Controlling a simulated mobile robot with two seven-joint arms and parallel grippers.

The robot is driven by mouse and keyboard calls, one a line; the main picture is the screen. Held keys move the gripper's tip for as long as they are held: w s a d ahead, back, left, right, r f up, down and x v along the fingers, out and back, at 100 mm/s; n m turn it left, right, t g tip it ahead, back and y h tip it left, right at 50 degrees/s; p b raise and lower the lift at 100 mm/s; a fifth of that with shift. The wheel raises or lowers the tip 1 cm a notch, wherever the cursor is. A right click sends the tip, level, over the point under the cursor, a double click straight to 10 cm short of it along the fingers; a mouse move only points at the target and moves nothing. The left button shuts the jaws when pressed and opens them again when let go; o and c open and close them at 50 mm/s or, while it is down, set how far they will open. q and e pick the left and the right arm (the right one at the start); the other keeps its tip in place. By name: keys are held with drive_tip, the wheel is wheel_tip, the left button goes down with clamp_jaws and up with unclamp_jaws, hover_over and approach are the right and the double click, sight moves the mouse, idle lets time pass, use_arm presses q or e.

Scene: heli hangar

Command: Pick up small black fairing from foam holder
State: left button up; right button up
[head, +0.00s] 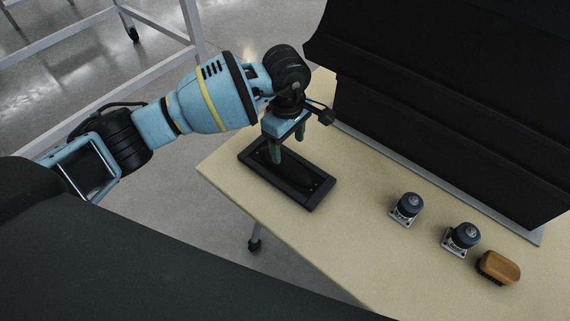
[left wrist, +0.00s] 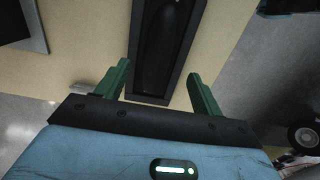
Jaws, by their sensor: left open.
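The black foam holder (head: 316,201) lies on the beige table near its left end. The small black fairing (head: 296,180) lies in the holder's recess, dark on dark, so its outline is hard to make out. My left gripper (head: 288,146) points down over the far part of the holder, with its green fingers apart. In the left wrist view the open fingers (left wrist: 158,85) stand on either side of the holder (left wrist: 190,48), with the dark fairing (left wrist: 165,45) between and beyond them. Nothing is held. My right gripper is not in view.
A tall black panelled unit (head: 450,100) stands along the back of the table (head: 345,240). Two small dark-topped devices (head: 408,207) (head: 462,238) and a wooden-backed brush (head: 499,266) sit at the right. The table between the holder and the devices is clear.

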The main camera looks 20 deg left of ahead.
sight(284, 158)
use_arm(q)
drive_tip(key=shift+w+a+r, duration=0.25)
drive_tip(key=shift+w+a, duration=0.05)
drive_tip(key=shift+a, duration=0.1)
drive_tip(key=shift+f, duration=1.35)
drive_tip(key=shift+a+f, duration=0.1)
drive_tip(key=shift+f, duration=2.5)
drive_tip(key=c, duration=1.2)
drive_tip(key=shift+r, duration=0.15)
drive_tip(key=shift+r, duration=0.5)
wheel_tip(284, 158, up, 2)
drive_tip(key=shift+w+r, duration=0.1)
drive_tip(key=s+d, duration=0.1)
drive_tip(key=d, duration=0.4)
drive_tip(key=s+d+r+b, duration=0.1)
drive_tip(key=s+d, duration=0.1)
drive_tip(key=d, duration=0.3)
drive_tip(key=s+d+b, duration=0.1)
drive_tip(key=d, duration=0.4)
drive_tip(key=shift+s+d+r, duration=0.2)
drive_tip(key=shift+s+r, duration=0.05)
drive_tip(key=shift+r, duration=0.1)
